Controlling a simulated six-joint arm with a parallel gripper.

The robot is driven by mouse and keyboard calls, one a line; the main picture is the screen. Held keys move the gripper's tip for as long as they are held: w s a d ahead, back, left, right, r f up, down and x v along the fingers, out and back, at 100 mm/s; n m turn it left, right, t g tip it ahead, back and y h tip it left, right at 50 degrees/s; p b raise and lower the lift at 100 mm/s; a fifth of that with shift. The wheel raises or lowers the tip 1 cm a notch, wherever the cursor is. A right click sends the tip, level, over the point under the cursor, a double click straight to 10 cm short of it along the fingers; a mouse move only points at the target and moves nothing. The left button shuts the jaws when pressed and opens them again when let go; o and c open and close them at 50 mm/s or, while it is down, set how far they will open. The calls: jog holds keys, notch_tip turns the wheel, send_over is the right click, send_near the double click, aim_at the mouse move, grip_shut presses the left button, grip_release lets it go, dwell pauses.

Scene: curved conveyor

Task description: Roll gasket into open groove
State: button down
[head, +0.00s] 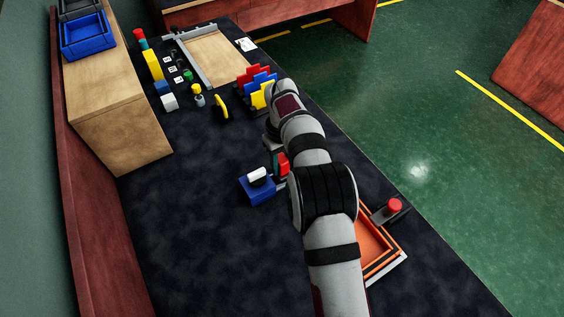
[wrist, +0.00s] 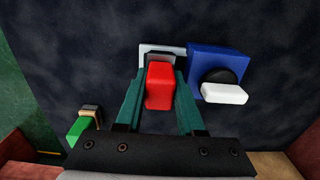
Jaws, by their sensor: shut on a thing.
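My gripper (wrist: 160,82) is shut on a red block (wrist: 159,90), with a teal finger on each side of it. The red block also shows in the head view (head: 283,162), beside my arm. A blue block (wrist: 212,65) with a black round part and a white piece (wrist: 224,94) sits just right of the gripper in the wrist view; it also shows in the head view (head: 259,194). An orange-edged frame (head: 378,236) lies at the lower right, partly hidden by my arm. I cannot make out a gasket or an open groove for certain.
A red knob (head: 395,205) on a dark base stands by the orange frame. Red, blue and yellow upright plates (head: 258,88) stand beyond my arm. Several small parts and a wooden tray (head: 215,58) lie farther back. The dark tabletop at front left is clear.

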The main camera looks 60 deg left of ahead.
jog(key=shift+r, duration=3.5)
